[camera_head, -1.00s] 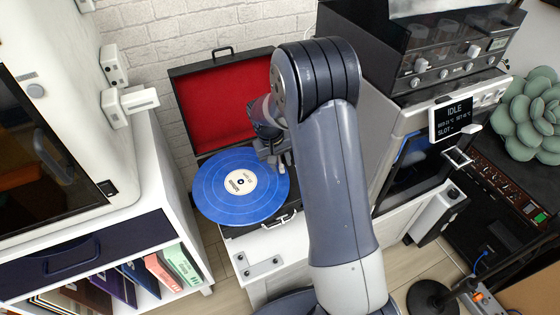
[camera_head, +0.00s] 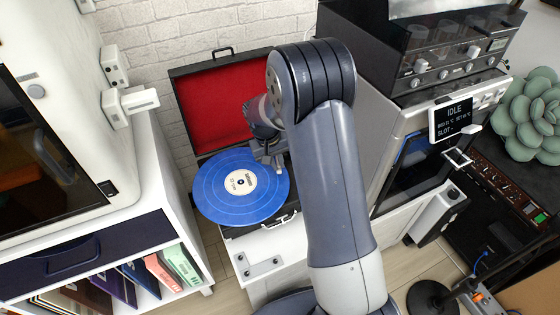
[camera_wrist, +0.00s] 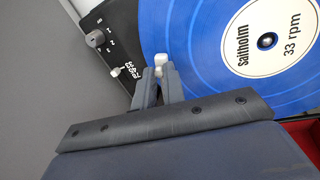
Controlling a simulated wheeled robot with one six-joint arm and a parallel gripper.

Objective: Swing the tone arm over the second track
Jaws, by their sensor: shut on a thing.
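A blue record (camera_head: 213,188) with a cream label lies on the record player (camera_head: 205,103), whose red-lined lid stands open. Faint rings show on the record in both views. My gripper (camera_head: 270,165) is at the record's right edge, partly covered by my arm. In the wrist view my gripper (camera_wrist: 160,80) has its fingers closed around a small pale piece, the end of the tone arm (camera_wrist: 161,60). This end is above the outer part of the record (camera_wrist: 190,35). The rest of the tone arm is hidden.
In the wrist view, a knob (camera_wrist: 94,40) with numerals and a small white lever (camera_wrist: 117,72) sit on the player's black deck beside the record. A white cabinet (camera_head: 145,150) stands left, a machine with an IDLE display (camera_head: 454,117) right.

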